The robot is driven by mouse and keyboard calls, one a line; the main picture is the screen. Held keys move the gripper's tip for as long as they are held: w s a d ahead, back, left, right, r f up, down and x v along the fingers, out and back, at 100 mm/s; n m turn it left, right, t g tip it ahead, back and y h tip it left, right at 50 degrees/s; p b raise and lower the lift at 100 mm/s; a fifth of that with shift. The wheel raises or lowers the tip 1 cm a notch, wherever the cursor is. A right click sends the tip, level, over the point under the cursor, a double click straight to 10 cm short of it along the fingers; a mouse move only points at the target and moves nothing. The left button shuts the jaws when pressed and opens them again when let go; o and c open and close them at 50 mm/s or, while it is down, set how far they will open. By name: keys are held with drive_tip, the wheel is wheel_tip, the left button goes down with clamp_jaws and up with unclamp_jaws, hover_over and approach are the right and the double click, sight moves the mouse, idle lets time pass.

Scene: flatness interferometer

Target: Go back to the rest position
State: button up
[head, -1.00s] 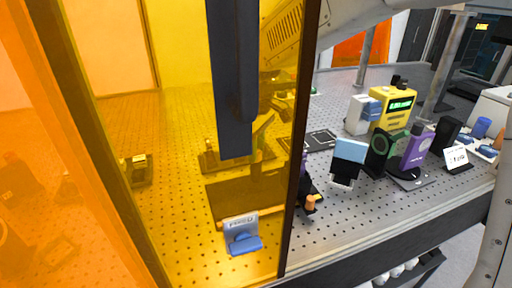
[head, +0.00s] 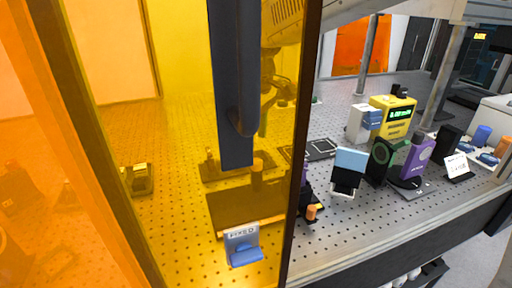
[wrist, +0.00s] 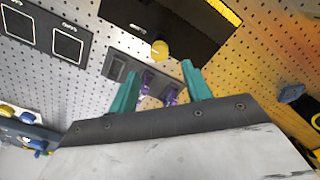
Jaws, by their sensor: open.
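My gripper (head: 278,95) shows dimly through the amber panel (head: 180,60) in the head view, raised above the perforated table (head: 345,205). In the wrist view its two teal fingers stand apart, and my gripper (wrist: 160,85) is open. Purple parts (wrist: 158,90) appear between the fingers, on or near a grey mount on the table. I see no thing held. A black plate (wrist: 175,25) with a yellow round knob (wrist: 160,50) at its edge lies past the fingertips.
A dark upright bar (head: 234,90) runs down the amber panel. A blue "FIXED" block (head: 243,246) stands near the table's front. A yellow meter (head: 393,117), a purple device (head: 418,157) and a light-blue-topped device (head: 349,170) stand on the right.

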drive_tip(key=shift+r, duration=0.6)
drive_tip(key=shift+s+d+r, duration=0.1)
drive_tip(key=shift+s+d, duration=0.05)
drive_tip(key=shift+d, duration=0.05)
drive_tip(key=s+d+r+m+t, duration=0.1)
drive_tip(key=s+d+m, duration=0.7)
drive_tip(key=s+d, duration=1.1)
drive_tip(key=s+d+f+m, duration=0.3)
drive_tip(key=s+d+f, duration=0.1)
drive_tip(key=s, duration=0.3)
drive_tip(key=shift+s+m, duration=0.4)
